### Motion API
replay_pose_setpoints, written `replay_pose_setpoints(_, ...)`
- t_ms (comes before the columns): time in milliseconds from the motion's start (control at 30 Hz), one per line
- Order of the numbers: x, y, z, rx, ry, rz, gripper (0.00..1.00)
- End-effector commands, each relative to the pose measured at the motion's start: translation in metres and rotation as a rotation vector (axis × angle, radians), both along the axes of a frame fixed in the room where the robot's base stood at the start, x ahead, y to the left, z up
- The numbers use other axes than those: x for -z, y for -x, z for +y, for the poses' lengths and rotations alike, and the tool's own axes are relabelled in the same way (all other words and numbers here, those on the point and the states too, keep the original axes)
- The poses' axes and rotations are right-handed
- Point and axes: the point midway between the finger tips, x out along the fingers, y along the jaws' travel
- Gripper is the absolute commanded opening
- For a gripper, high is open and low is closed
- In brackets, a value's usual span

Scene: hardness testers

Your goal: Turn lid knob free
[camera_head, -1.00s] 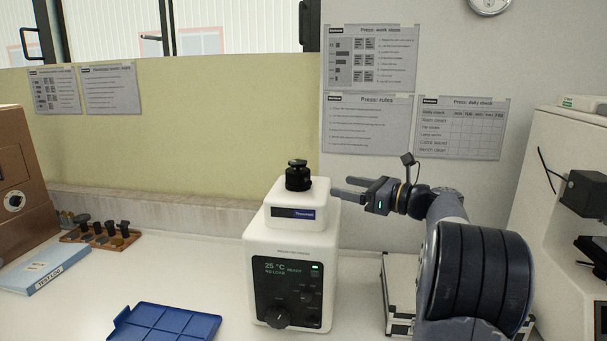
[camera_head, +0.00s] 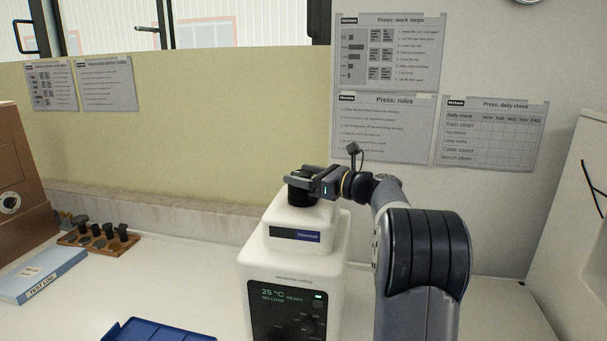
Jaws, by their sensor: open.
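The white mounting press (camera_head: 290,264) stands on the bench in the middle of the view, its dark panel reading 25 °C, no load, ready. Its white lid top carries a black lid knob (camera_head: 301,194). My gripper (camera_head: 300,178) comes in from the right at the knob's height, with its open fingers at the knob's upper part. The fingers hide part of the knob, and I cannot tell whether they touch it.
A blue tray (camera_head: 160,331) lies at the front, partly cut off. A blue test log (camera_head: 38,275) and a rack of dark tools (camera_head: 98,240) lie left. A brown cabinet (camera_head: 22,170) stands far left. Notice sheets (camera_head: 390,55) hang on the wall behind.

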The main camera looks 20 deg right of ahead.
Motion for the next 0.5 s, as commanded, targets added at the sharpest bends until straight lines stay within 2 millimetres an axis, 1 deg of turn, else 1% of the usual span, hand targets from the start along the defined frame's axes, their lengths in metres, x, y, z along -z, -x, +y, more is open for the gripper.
replay_pose_setpoints(233,0.0004,-0.0007,0.0004,0.0,0.0,0.0,0.69)
replay_pose_setpoints(500,0.0004,-0.0005,0.0003,0.0,-0.001,0.001,0.46)
